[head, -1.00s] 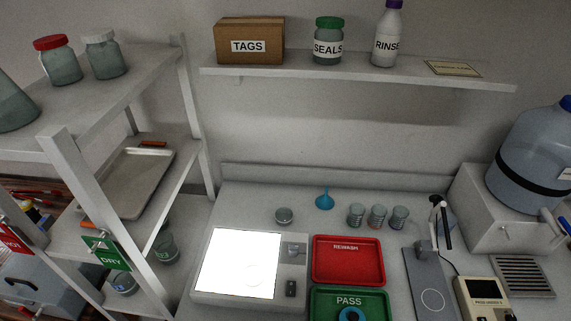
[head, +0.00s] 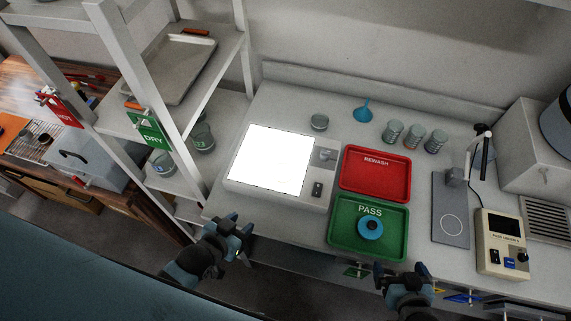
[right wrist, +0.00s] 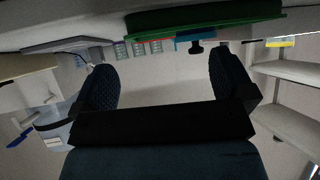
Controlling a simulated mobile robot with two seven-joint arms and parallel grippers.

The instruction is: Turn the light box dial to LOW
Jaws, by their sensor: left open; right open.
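The light box (head: 233,185) lies on the bench in the head view, its panel (head: 270,158) glowing bright white. Its dial (head: 325,156) is a small grey knob at the panel's upper right, with a dark switch (head: 318,189) below it. The dial's setting is too small to read. My left gripper (head: 241,228) is open and empty, in front of the light box near the bench's front edge. My right gripper (head: 402,268) is open and empty, at the front edge below the green tray. In the right wrist view its two dark fingers (right wrist: 160,82) stand apart with nothing between them.
A red REWASH tray (head: 375,188) and a green PASS tray (head: 340,240) holding a blue ring (head: 370,227) sit right of the light box. A grey stand (head: 450,200) and a meter (head: 500,262) are further right. A shelf rack (head: 170,110) stands at the left.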

